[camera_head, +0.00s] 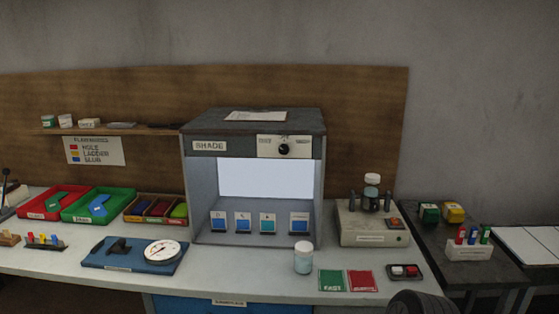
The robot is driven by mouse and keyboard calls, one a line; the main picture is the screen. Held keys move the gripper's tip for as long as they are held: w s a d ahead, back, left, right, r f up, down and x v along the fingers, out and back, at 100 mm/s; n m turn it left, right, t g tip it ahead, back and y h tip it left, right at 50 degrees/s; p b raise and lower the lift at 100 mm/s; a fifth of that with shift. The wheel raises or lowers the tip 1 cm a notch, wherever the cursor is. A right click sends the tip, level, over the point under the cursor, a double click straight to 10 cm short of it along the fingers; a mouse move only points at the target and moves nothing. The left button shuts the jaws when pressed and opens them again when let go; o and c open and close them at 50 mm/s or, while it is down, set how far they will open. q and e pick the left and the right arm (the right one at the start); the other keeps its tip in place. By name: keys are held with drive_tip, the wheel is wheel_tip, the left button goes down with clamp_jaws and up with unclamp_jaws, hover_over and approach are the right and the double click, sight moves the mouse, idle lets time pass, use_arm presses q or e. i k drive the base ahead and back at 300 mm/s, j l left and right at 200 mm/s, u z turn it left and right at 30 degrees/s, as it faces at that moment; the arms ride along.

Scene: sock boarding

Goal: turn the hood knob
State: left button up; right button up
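The shade hood (255,180) stands in the middle of the bench, a grey box with an open lit front. Its black knob (284,149) sits on a pale label plate at the upper right of the hood's front. The plate's small lettering is too small to read surely. Several blue-marked cards stand in a row inside the hood. A dark rounded part, apparently mine, shows at the bottom right edge. No gripper fingers are in view, and nothing touches the knob.
A white-lidded jar (303,257) stands in front of the hood, beside green and red cards (348,281). A beige device (372,222) stands right of the hood. Red (40,202) and green (98,205) trays and a blue board with a dial (135,255) lie left.

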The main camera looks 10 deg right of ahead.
sight(284, 149)
drive_tip(key=i, duration=0.5)
drive_tip(key=z, duration=1.75)
